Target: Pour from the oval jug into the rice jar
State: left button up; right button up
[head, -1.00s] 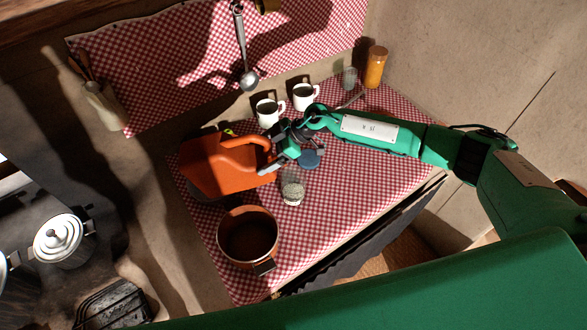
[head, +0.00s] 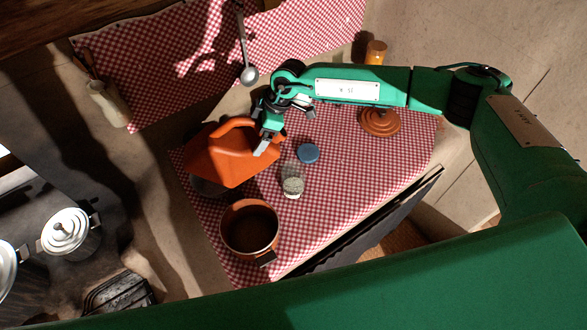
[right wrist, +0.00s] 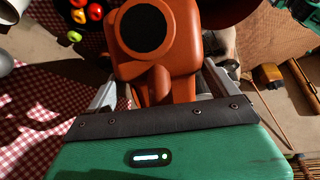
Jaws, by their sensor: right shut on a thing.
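The oval jug (head: 228,158) is orange with a looped handle. My right gripper (head: 265,143) is shut on it at its right side. In the right wrist view the jug (right wrist: 188,45) sits between the fingers, with a round dark opening facing the camera. It appears lifted off the cloth, left of the rice jar. The rice jar (head: 292,183) is clear glass with pale grains low inside, upright and open on the cloth. I cannot see anything flowing from the jug. My left gripper is not in view.
A blue lid (head: 308,153) lies behind the jar. A copper pot (head: 249,230) stands in front of it. A brown ringed lid (head: 379,122) lies at right. A ladle (head: 248,74) hangs behind. The checked cloth (head: 345,185) is clear right of the jar.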

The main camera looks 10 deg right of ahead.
aim_at(239, 138)
jog(key=shift+w+a+r+h, duration=0.1)
jog(key=shift+a+r+h, duration=0.1)
jog(key=shift+r+h, duration=0.35)
jog(key=shift+a+r+h, duration=0.2)
jog(key=shift+r+h, duration=0.2)
jog(key=shift+h, duration=0.15)
jog(key=shift+a+f+h+b, duration=0.55)
jog(key=shift+a+h+b, duration=0.1)
jog(key=shift+h, duration=0.35)
jog(key=shift+w+a+h+b, duration=0.1)
jog(key=shift+a+h+b, duration=0.25)
jog(key=shift+a+h, duration=0.45)
jog(key=shift+f+h+b, duration=0.15)
jog(key=shift+h+b, duration=0.15)
jog(key=shift+h, duration=0.1)
jog(key=shift+a+f+g+h+b, duration=0.15)
jog(key=shift+a+g+h+b, duration=0.15)
jog(key=shift+a+h+b, duration=0.55)
jog(key=shift+h+b, duration=0.5)
jog(key=shift+h, duration=0.25)
jog(key=shift+r, duration=0.25)
